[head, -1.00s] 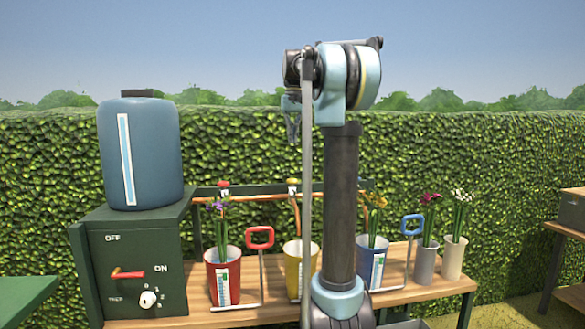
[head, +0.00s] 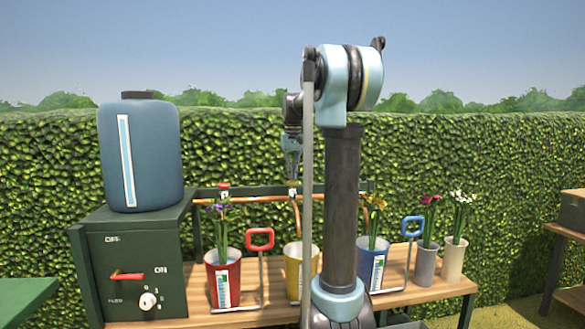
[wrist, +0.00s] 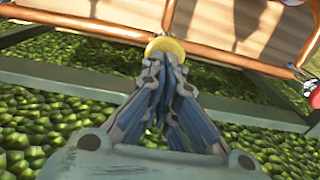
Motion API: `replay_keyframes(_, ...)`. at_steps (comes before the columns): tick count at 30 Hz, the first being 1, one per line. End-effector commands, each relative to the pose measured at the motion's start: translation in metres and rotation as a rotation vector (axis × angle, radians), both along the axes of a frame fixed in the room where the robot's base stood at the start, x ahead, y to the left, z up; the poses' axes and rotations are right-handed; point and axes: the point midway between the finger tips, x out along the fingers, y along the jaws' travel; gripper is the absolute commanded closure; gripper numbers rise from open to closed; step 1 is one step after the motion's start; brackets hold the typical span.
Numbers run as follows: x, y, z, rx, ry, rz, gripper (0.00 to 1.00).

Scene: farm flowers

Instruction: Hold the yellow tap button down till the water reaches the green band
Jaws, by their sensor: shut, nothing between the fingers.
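The yellow tap button (wrist: 165,46) shows as a round cap on the copper pipe in the wrist view. My gripper (wrist: 164,64) is shut and empty, its fingertips right at the button's edge; I cannot tell whether they touch. In the head view my gripper (head: 292,177) points down just above the middle tap (head: 293,191), and its button is mostly hidden. The yellow bucket (head: 292,258) stands below that tap, partly behind my arm. Its water level and green band cannot be made out.
A red bucket (head: 224,270) and a blue bucket (head: 366,262), both with flowers, stand either side on the wooden bench (head: 420,289). A blue water tank (head: 155,160) sits on a green box with a red lever (head: 127,276). A red button (wrist: 313,93) lies right in the wrist view.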

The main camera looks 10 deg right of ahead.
Motion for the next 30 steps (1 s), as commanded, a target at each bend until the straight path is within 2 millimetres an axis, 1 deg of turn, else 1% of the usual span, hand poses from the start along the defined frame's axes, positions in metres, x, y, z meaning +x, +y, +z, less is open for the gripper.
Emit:
replay_keyframes(3,0.0,0.0,-0.004,0.0,0.0,0.0,1.0)
replay_keyframes(14,0.0,0.0,-0.006,0.0,0.0,0.0,1.0)
replay_keyframes(21,0.0,0.0,-0.027,0.0,0.0,0.0,1.0)
replay_keyframes(25,0.001,0.0,-0.031,0.0,0.003,0.0,1.0)
replay_keyframes(30,0.007,0.001,-0.036,0.0,0.009,0.001,1.0)
